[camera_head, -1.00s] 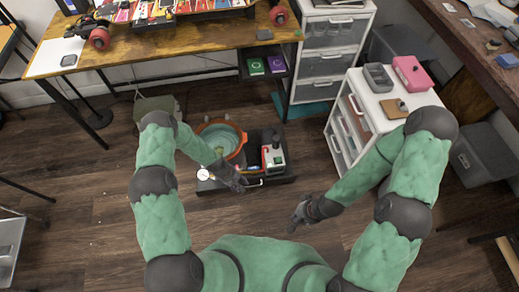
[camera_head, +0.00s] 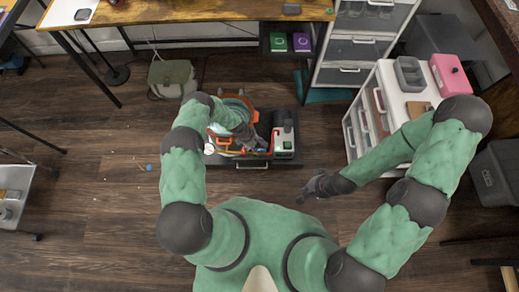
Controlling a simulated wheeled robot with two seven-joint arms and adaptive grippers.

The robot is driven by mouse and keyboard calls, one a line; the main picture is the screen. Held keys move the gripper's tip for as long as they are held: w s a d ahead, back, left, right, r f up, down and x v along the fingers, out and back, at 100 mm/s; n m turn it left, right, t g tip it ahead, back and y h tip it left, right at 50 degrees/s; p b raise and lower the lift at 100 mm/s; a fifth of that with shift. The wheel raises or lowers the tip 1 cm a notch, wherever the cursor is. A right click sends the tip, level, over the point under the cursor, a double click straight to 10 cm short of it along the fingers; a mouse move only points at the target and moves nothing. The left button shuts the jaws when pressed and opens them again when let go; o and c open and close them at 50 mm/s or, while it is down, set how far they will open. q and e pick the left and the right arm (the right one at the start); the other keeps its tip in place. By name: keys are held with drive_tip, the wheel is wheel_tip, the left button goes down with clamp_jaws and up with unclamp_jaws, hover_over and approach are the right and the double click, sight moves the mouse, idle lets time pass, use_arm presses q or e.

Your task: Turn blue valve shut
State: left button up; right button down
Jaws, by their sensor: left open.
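I cannot clearly make out a blue valve. A dark low unit (camera_head: 294,158) stands on the floor ahead of me. It carries an orange-rimmed bucket or pot (camera_head: 220,99), orange parts, and a white and dark box with red and green marks (camera_head: 284,138). A white round gauge-like disc (camera_head: 209,149) is at its left side. My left gripper (camera_head: 254,146) is open over the middle of the unit, beside the box; contact cannot be told. My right gripper (camera_head: 306,191) hangs over bare floor to the right of the unit; its fingers are too small to read.
A white drawer cabinet (camera_head: 392,103) with a grey bin and pink box (camera_head: 452,74) stands at right. A green-grey bag (camera_head: 173,77) lies behind left. The workbench (camera_head: 190,10) is at the back. A small blue bit (camera_head: 149,167) lies on open floor left.

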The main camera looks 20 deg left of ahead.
sight(260, 151)
use_arm(q)
drive_tip(key=shift+b+x, duration=0.5)
drive_tip(key=shift+x, duration=1.05)
clamp_jaws()
